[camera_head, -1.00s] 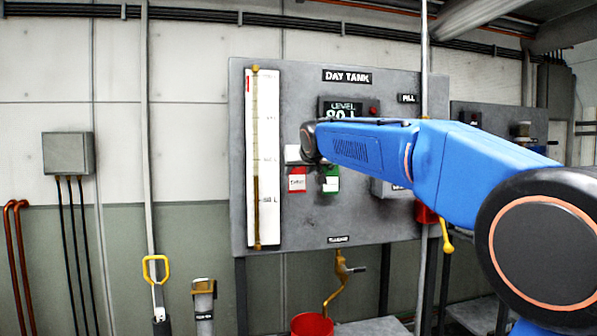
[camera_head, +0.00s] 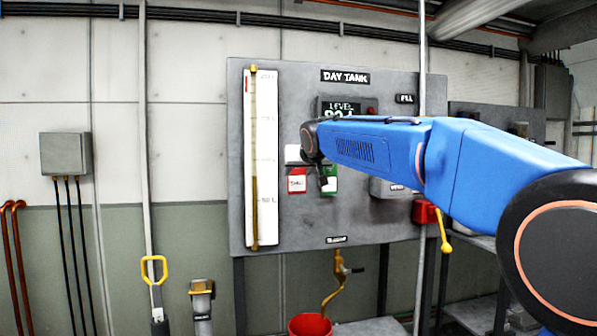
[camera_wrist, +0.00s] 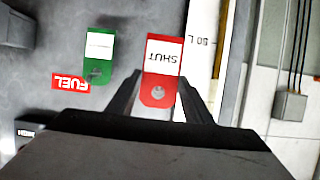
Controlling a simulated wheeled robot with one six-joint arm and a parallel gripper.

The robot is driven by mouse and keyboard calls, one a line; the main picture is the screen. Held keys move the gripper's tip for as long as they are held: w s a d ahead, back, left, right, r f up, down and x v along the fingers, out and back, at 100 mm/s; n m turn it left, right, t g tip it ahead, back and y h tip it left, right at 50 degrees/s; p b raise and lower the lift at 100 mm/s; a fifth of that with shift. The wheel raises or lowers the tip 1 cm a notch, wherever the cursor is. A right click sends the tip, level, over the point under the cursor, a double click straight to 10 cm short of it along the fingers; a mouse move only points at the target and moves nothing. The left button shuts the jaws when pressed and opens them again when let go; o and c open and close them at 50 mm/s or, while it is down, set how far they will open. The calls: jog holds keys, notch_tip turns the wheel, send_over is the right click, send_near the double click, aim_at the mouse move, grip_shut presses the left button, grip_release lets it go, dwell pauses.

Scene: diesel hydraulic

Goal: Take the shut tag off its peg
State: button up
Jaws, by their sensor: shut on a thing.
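The shut tag (camera_wrist: 162,72) is red with a white label reading SHUT, upside down in the wrist view. A round grey spot shows near its lower end there. My gripper (camera_wrist: 160,77) has its two dark fingers on either side of the tag, shut on it. In the head view the red tag (camera_head: 297,184) hangs on the grey panel below the level display, and my wrist (camera_head: 310,142) is just above and beside it. I cannot tell whether the tag is still on its peg.
A green tag (camera_wrist: 98,55) is beside the red one, near a red FUEL label (camera_wrist: 71,83). A tall white level gauge (camera_head: 262,160) stands left of the tags on the day tank panel (camera_head: 360,225). A red bucket (camera_head: 310,325) is below.

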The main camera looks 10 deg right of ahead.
jog(key=shift+s, duration=0.35)
jog(key=shift+s, duration=2.35)
jog(key=shift+o, duration=0.4)
